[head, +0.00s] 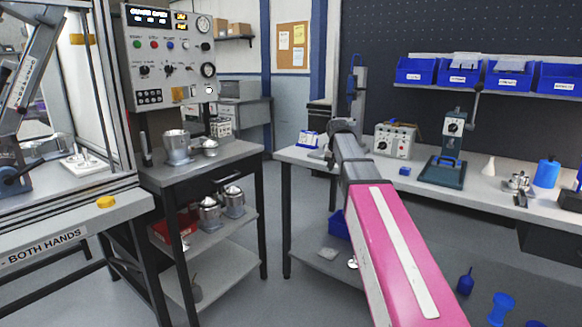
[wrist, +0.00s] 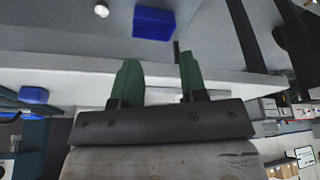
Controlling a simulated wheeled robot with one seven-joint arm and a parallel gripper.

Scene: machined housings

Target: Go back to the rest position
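My pink and grey arm reaches from the lower right of the head view toward the back bench. My gripper (wrist: 160,78) shows in the wrist view as two green fingers standing apart with nothing held between them. In the head view the fingers cannot be made out clearly at the arm's far end. Machined metal housings stand on a grey side table (head: 240,151): one larger housing (head: 178,147) and a smaller metal piece (head: 207,147) on top. More housings (head: 233,203) sit on its middle shelf. My gripper is apart from all of them.
The back workbench (head: 300,154) holds a blue-based press (head: 443,170), a grey control box (head: 394,140) and a blue bottle (head: 546,172). Blue bins (head: 463,75) line the shelf above. A framed press station stands left. Blue items (head: 502,309) lie on the floor at lower right.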

